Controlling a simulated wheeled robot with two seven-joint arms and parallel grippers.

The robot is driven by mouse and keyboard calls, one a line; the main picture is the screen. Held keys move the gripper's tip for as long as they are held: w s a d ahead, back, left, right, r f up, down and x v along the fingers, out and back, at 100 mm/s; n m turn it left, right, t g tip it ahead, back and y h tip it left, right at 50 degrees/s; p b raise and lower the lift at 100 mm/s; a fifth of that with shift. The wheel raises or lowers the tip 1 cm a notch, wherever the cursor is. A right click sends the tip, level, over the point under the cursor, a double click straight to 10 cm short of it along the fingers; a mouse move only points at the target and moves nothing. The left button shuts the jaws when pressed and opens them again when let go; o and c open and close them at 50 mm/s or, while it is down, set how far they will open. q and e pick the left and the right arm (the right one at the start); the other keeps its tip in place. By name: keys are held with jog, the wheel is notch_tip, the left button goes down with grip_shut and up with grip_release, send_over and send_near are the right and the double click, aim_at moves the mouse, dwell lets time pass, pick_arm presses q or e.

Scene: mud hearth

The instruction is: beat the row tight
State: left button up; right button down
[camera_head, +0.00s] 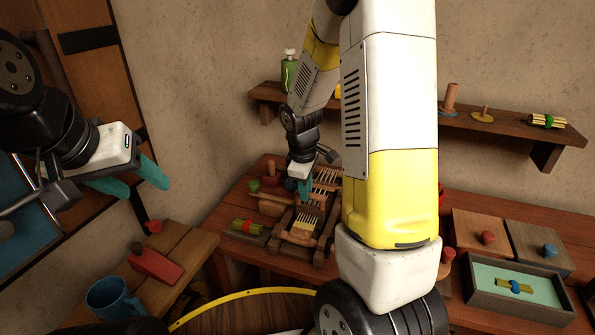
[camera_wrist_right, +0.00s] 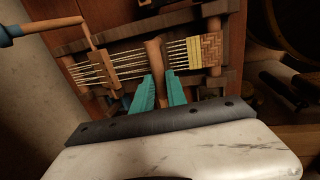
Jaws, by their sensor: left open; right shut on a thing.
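A small wooden loom (camera_head: 291,239) stands on the back table, with pale warp threads (camera_wrist_right: 135,62) stretched along it. A woven patch, yellow (camera_wrist_right: 195,54) and brown (camera_wrist_right: 212,48), lies at its right end in the right wrist view. My right gripper (camera_head: 304,188) is over the loom, and its teal fingers (camera_wrist_right: 160,92) are shut on a wooden bar (camera_wrist_right: 155,60) that stands across the threads, a little left of the yellow weave. A slotted wooden piece (camera_wrist_right: 101,73) sits further left on the threads. My left gripper (camera_head: 133,179) is open and empty, away from the loom.
A side table at lower left holds a blue mug (camera_head: 114,298) and a red block (camera_head: 156,266). A tray (camera_head: 520,303) and boxes with knobs stand at right. A shelf (camera_head: 480,129) is on the wall. A yarn bundle (camera_head: 247,227) lies left of the loom.

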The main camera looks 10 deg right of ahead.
jog(key=c, duration=1.3)
grip_release()
jog(key=shift+r, duration=0.1)
jog(key=r, duration=0.2)
jog(key=s+r, duration=0.1)
jog(key=r, duration=0.2)
jog(key=a+r, duration=0.1)
jog(key=r, duration=0.1)
jog(key=shift+s+r, duration=0.2)
jog(key=shift+r, duration=0.05)
